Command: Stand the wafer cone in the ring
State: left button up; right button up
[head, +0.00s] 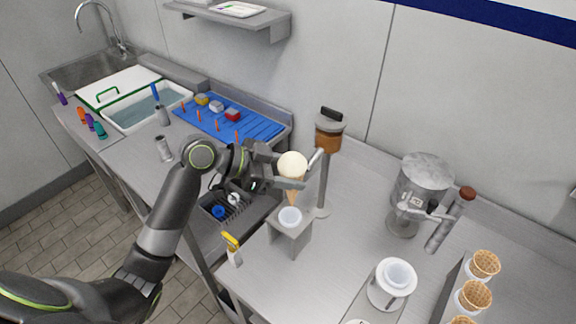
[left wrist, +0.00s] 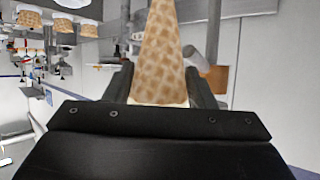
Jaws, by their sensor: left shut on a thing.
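The wafer cone (head: 294,190) hangs tip down with a pale round scoop (head: 292,165) on top. My left gripper (head: 287,180) is shut on the cone near its upper part. In the left wrist view the cone (left wrist: 160,55) stands between the two fingers (left wrist: 160,88), narrowing toward the top of the picture. A white ring (head: 290,216) on a small grey stand (head: 289,235) lies just below the cone in the head view. Whether the cone's tip touches the ring, I cannot tell. My right gripper is not in view.
A pole with a brown jar (head: 328,138) stands close behind the cone. A metal canister (head: 422,185) and a second white ring-topped piece (head: 392,280) stand to the right. A rack holds several cones (head: 474,296). A yellow-topped bottle (head: 232,248) stands at the front edge.

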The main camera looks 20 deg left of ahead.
pick_arm(q)
jog(key=shift+s+a+r, duration=0.1)
jog(key=shift+r, duration=0.1)
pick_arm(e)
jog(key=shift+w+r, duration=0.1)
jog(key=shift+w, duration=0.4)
pick_arm(q)
jog(key=shift+s+f+b, duration=0.1)
jog(key=shift+f+b, duration=0.75)
jog(key=shift+f, duration=0.2)
jog(key=shift+f+b, duration=0.9)
jog(key=shift+f, duration=0.15)
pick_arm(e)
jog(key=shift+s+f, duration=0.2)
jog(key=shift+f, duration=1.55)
pick_arm(q)
jog(key=shift+f, duration=0.2)
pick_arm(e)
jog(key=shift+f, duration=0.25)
pick_arm(q)
notch_tip(320, 180, down, 8)
jog(key=b, duration=0.6)
jog(key=shift+r+b, duration=0.25)
jog(key=shift+b, duration=0.1)
jog(key=o, duration=0.8)
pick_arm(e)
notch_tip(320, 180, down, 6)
pick_arm(q)
jog(key=shift+a+r, duration=0.1)
jog(key=shift+a, duration=0.05)
